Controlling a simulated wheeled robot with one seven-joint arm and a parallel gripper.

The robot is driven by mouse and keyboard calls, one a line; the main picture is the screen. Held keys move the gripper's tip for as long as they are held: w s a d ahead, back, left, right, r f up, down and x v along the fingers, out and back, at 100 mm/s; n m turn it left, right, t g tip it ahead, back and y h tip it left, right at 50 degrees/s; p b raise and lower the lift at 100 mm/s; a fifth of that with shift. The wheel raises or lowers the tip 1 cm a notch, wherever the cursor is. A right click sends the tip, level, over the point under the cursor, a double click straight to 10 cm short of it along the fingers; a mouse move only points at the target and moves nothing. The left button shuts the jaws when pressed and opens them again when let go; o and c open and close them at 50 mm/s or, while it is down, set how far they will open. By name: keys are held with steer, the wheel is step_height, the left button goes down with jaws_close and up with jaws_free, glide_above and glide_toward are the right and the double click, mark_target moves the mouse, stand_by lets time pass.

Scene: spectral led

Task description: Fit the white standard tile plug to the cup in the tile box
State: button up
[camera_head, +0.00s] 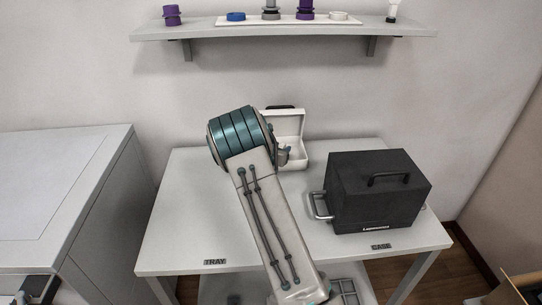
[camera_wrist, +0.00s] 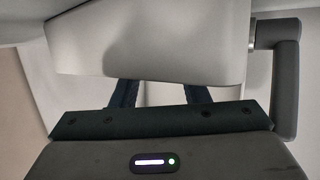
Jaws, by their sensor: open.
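A small white case (camera_head: 287,125) with its lid raised stands at the back of the table, partly behind my arm. It may be the tile box; I cannot see a cup in it. A white disc (camera_head: 339,16) lies on the wall shelf and may be the tile plug. My gripper (camera_wrist: 160,95) is open in the wrist view, its two dark fingers pointing at a white surface (camera_wrist: 150,45) that is probably part of the case. A dark handle (camera_wrist: 285,80) stands at the right there. Nothing shows held between the fingers.
The wall shelf (camera_head: 400,29) also bears a blue disc (camera_head: 236,16), purple pieces (camera_head: 172,15) and a white-topped item (camera_head: 392,10). A black case (camera_head: 375,190) with handles stands on the table's right. The table's (camera_head: 185,225) left side is clear. A grey cabinet (camera_head: 50,180) stands left.

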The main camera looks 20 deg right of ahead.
steer(key=v, duration=1.1)
steer(key=shift+b, duration=0.3)
steer(key=shift+r, duration=0.15)
